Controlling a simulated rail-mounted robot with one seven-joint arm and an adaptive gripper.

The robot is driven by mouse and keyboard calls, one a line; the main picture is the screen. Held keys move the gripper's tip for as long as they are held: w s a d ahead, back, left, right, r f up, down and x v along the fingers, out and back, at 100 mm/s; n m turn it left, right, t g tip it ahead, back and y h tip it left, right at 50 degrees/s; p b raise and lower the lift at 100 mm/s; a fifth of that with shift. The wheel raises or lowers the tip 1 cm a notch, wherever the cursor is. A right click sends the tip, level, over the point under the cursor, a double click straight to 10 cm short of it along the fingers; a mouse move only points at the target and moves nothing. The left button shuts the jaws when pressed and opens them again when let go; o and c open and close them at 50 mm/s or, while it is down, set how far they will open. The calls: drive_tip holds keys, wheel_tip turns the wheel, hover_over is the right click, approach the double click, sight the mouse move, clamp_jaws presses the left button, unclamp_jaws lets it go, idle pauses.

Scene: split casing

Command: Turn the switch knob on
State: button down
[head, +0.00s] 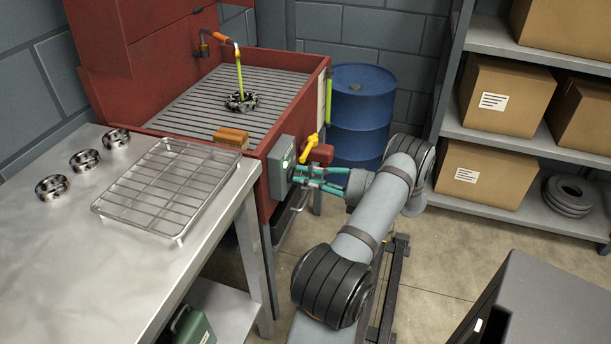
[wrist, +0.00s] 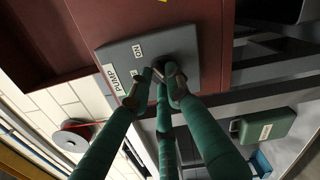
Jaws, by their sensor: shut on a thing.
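In the wrist view the box (wrist: 120,60) carries the labels "PUMP" and "ON". The dark round knob (wrist: 186,63) is on its face, partly hidden by my fingers. My gripper (head: 297,175) reaches the box from the right. Its teal fingers close on the knob in the wrist view (wrist: 163,74). The knob's exact pointing direction is hard to make out.
Yellow-green fluid (head: 239,75) runs from the spout (head: 217,37) onto a dark part (head: 241,102) in the basin. A yellow-handled valve (head: 307,149) sits just above my gripper. A blue drum (head: 362,105) stands behind. A steel table (head: 60,245) with a wire rack (head: 165,195) is left.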

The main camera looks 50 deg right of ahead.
drive_tip(key=c, duration=1.6)
unclamp_jaws()
drive_tip(key=shift+c, duration=0.2)
drive_tip(key=v, duration=1.2)
drive_tip(key=shift+w+a, duration=0.1)
drive_tip(key=x, duration=1.2)
